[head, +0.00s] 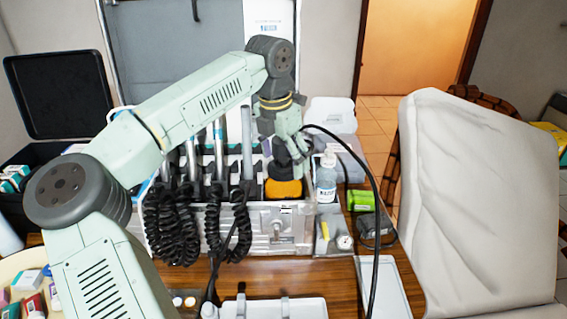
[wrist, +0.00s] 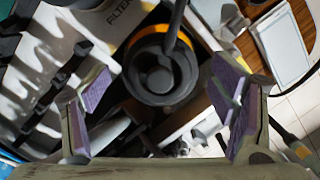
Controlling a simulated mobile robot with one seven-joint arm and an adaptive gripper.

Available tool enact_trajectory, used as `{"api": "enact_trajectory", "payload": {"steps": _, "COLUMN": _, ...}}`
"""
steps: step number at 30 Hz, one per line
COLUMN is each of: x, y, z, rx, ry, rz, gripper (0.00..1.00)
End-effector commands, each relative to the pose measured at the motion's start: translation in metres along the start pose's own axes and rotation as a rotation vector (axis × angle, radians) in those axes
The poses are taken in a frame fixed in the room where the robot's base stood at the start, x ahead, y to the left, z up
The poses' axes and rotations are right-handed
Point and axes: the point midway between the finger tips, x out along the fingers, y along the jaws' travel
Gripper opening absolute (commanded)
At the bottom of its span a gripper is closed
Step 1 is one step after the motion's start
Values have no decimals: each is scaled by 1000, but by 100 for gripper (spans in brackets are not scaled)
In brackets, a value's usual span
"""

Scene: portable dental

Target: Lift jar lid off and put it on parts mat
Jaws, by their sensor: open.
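The jar stands in the silver case and shows as an orange body (head: 284,189) with a dark top in the head view. In the wrist view its round black lid (wrist: 153,83) has a raised middle, with an orange rim (wrist: 122,52) around it. My gripper (head: 288,160) is above the jar, pointing down. In the wrist view my gripper (wrist: 162,90) is open, with purple pads on both sides of the lid and gaps between. A dark hose or bar crosses the lid's upper part. A grey mat (head: 322,247) with small parts lies right of the case front; I cannot tell if it is the parts mat.
The silver case (head: 215,222) has coiled black hoses (head: 170,220) along its front. A clear bottle (head: 327,178) and a green item (head: 360,200) stand right of the jar. A black cable arches over there. A pale tray (head: 388,285) lies at the front right.

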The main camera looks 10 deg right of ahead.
Motion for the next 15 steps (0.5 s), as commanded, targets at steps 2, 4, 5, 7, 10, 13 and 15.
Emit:
{"api": "enact_trajectory", "payload": {"steps": 2, "x": 3, "y": 0, "z": 0, "rx": 0, "ry": 1, "rz": 0, "gripper": 79}}
{"api": "enact_trajectory", "payload": {"steps": 4, "x": 4, "y": 0, "z": 0, "rx": 0, "ry": 0, "rz": 0, "gripper": 79}}
{"api": "enact_trajectory", "payload": {"steps": 5, "x": 4, "y": 0, "z": 0, "rx": 0, "ry": 0, "rz": 0, "gripper": 79}}
{"api": "enact_trajectory", "payload": {"steps": 7, "x": 4, "y": 0, "z": 0, "rx": 0, "ry": 0, "rz": 0, "gripper": 79}}
{"api": "enact_trajectory", "payload": {"steps": 10, "x": 4, "y": 0, "z": 0, "rx": 0, "ry": 0, "rz": 0, "gripper": 74}}
{"api": "enact_trajectory", "payload": {"steps": 13, "x": 4, "y": 0, "z": 0, "rx": 0, "ry": 0, "rz": 0, "gripper": 67}}
{"api": "enact_trajectory", "payload": {"steps": 15, "x": 4, "y": 0, "z": 0, "rx": 0, "ry": 0, "rz": 0, "gripper": 63}}
